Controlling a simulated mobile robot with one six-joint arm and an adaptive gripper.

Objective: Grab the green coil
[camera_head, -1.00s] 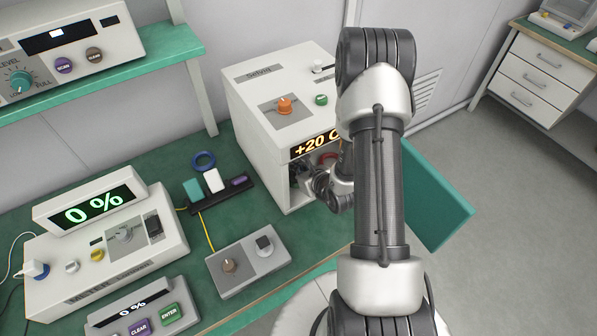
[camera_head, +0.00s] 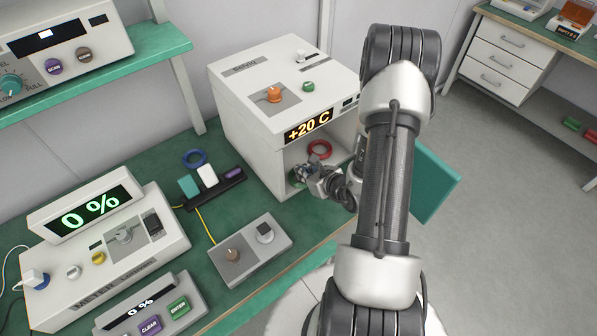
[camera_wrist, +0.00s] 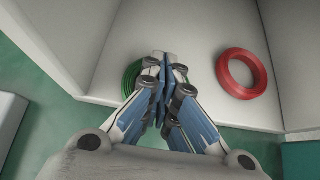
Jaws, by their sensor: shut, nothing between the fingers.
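The green coil (camera_wrist: 128,78) lies on the floor of the white oven-like chamber in the wrist view, partly hidden behind my gripper's fingers. In the head view only a small piece of the green coil (camera_head: 296,181) shows beside my gripper. My gripper (camera_wrist: 164,62) is shut and empty, its fingertips together just over or beside the right side of the coil. I cannot tell whether they touch it. In the head view my gripper (camera_head: 306,172) reaches into the chamber opening from the right.
A blue ring (camera_head: 194,158) lies on the green bench (camera_head: 150,160). A grey control box (camera_head: 248,250) stands in front of the chamber.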

